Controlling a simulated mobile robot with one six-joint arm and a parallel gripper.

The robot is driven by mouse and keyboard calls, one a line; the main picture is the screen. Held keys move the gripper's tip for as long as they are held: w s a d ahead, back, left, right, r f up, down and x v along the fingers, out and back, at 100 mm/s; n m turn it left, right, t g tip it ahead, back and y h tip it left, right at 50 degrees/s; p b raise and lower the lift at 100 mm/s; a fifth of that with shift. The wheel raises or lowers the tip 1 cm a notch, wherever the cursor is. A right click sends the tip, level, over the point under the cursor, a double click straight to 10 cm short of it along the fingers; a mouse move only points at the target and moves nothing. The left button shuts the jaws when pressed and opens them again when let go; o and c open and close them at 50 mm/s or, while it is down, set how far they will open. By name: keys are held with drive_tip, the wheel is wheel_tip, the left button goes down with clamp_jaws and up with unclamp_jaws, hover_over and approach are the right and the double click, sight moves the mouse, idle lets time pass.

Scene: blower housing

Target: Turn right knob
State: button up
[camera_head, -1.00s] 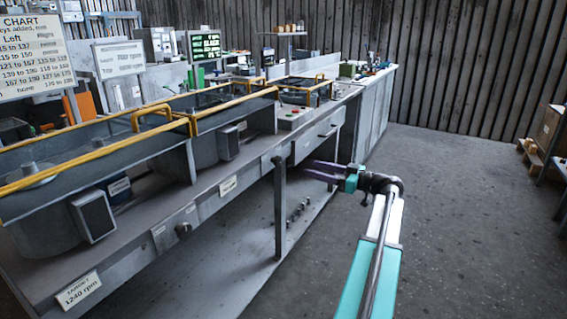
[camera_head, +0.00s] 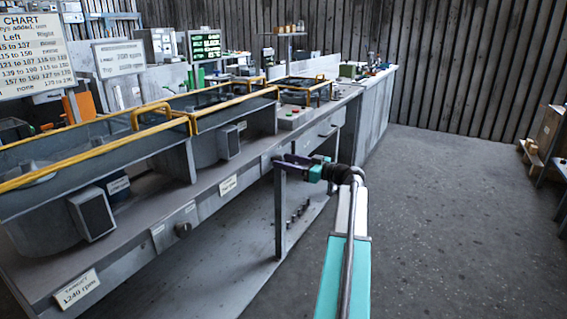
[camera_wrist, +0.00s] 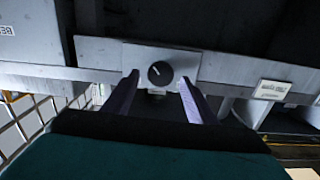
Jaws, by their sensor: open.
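A round dark knob (camera_wrist: 160,73) with a pale pointer line sits on a light metal plate (camera_wrist: 190,60) in the wrist view. My gripper (camera_wrist: 158,82) is open, its two fingers below and to either side of the knob in the picture. I cannot tell whether they touch it. In the head view my gripper (camera_head: 285,160) is at the bench's front rail, on its right part, and hides the knob there. Another knob (camera_head: 183,230) is on the front rail further left, away from my gripper.
The bench (camera_head: 215,200) carries grey housings with yellow rails (camera_head: 90,160). A bench leg (camera_head: 281,215) stands just below my gripper. A chart board (camera_head: 35,55) and a green-lettered display (camera_head: 205,46) stand behind. The floor to the right (camera_head: 440,210) is clear.

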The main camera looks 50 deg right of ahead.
drive_tip(key=shift+w+a, duration=0.15)
drive_tip(key=shift+w, duration=0.4)
drive_tip(key=c, duration=1.1)
drive_tip(key=shift+o, duration=0.2)
drive_tip(key=shift+m, duration=0.4)
drive_tip(key=m, duration=0.3)
drive_tip(key=shift+p, duration=0.35)
drive_tip(key=shift+m+p, duration=0.55)
drive_tip(key=shift+m, duration=1.25)
drive_tip(key=shift+f, duration=0.1)
